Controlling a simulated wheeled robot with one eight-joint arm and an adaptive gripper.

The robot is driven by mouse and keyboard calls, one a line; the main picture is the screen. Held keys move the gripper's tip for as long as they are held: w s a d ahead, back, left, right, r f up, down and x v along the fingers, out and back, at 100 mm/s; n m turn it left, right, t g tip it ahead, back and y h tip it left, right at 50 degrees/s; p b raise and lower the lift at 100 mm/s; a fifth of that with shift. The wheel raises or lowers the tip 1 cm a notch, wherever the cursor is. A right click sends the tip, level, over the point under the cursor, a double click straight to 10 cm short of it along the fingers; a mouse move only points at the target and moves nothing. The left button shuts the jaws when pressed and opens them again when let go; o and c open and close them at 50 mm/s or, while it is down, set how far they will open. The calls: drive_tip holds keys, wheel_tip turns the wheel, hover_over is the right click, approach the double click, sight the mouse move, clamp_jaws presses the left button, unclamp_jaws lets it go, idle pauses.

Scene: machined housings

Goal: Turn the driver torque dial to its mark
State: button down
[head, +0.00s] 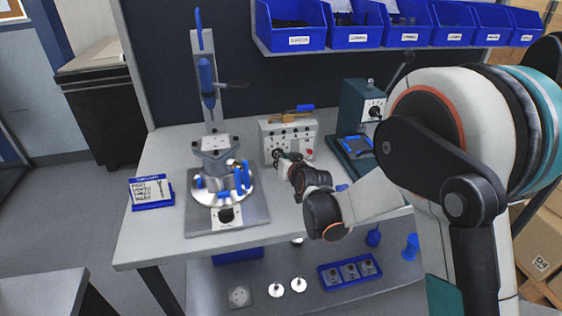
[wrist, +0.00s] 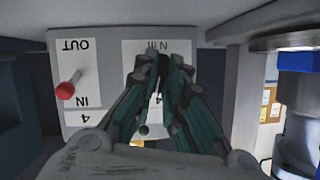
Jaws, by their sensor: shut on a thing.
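The control box (head: 289,131) stands at the back of the bench, with several small knobs on its pale front. My gripper (head: 280,156) reaches its lower front from the right. In the wrist view the box face (wrist: 95,50) is upside down, and my gripper (wrist: 161,58) has its dark green fingers closed together over a white label plate (wrist: 133,49) that seems to read N m. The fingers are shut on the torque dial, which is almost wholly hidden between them. Its pointer and mark cannot be made out.
A red-tipped lever (wrist: 68,89) sits beside the fingers on the OUT/IN plate. A round fixture with a housing (head: 222,190) stands left on the bench, and a green press (head: 357,115) stands right. Blue bins (head: 290,25) hang above. The bench front is partly clear.

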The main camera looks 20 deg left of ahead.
drive_tip(key=m+y, duration=0.1)
drive_tip(key=m+y+b, duration=0.1)
drive_tip(key=m, duration=0.1)
drive_tip(key=shift+w+d+f+g, duration=0.1)
drive_tip(key=shift+d+f+g, duration=0.05)
drive_tip(key=shift+g, duration=0.15)
drive_tip(key=m+y, duration=0.2)
drive_tip(key=m, duration=0.1)
drive_tip(key=shift+m, duration=0.4)
drive_tip(key=c, duration=1.7)
unclamp_jaws()
drive_tip(key=shift+f, duration=0.1)
drive_tip(key=shift+o, duration=0.2)
drive_tip(key=shift+d, duration=0.1)
drive_tip(key=v, duration=1.2)
drive_tip(key=shift+w, duration=0.1)
